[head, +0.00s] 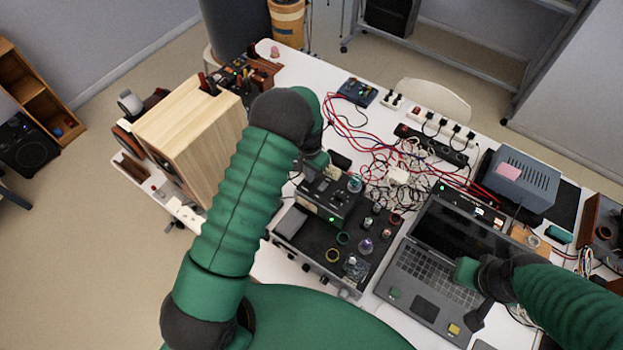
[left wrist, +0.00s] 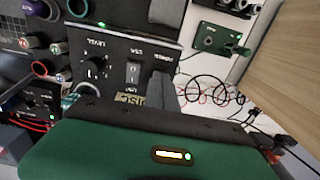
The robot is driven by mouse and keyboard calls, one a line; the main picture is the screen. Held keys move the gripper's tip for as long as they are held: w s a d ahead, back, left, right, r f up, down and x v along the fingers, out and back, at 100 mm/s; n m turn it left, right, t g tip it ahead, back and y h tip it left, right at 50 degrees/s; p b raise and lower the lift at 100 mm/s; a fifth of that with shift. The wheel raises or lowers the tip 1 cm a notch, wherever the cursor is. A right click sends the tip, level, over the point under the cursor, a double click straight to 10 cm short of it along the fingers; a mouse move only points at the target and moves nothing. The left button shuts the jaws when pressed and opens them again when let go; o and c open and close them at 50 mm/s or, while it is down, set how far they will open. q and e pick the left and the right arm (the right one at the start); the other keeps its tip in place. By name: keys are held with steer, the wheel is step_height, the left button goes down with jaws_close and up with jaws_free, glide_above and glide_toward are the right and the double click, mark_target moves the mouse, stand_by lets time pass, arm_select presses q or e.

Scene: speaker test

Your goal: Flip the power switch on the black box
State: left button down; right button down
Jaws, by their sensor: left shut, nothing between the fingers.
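The black box (head: 322,205) stands on top of a larger dark unit on the white table, with a green light on its front edge. In the left wrist view its panel (left wrist: 112,48) shows a rocker switch (left wrist: 133,72), a LEVEL knob (left wrist: 94,69) and a lit green light. I cannot tell the switch's position. My left gripper (head: 322,168) is shut and empty, close above the box's far side. Its grey finger (left wrist: 163,88) shows beside the switch; I cannot tell if they touch. My right gripper (head: 472,292) is over the laptop; its finger opening is unclear.
A laptop (head: 437,258) lies open right of the box. A wooden speaker cabinet (head: 190,130) stands to the left. Knobs and coloured rings (head: 333,254) crowd the dark unit.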

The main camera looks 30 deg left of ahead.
arm_select(q)
steer(key=shift+f+b, duration=0.75)
steer(key=shift+f, duration=0.2)
stand_by(0.6)
steer(key=shift+s, duration=0.1)
steer(key=shift+r, duration=0.2)
steer(key=shift+r+p, duration=0.65)
steer(key=shift+p, duration=0.05)
steer(key=shift+r+p, duration=1.65)
steer(key=shift+r, duration=1.1)
steer(key=shift+f, duration=0.1)
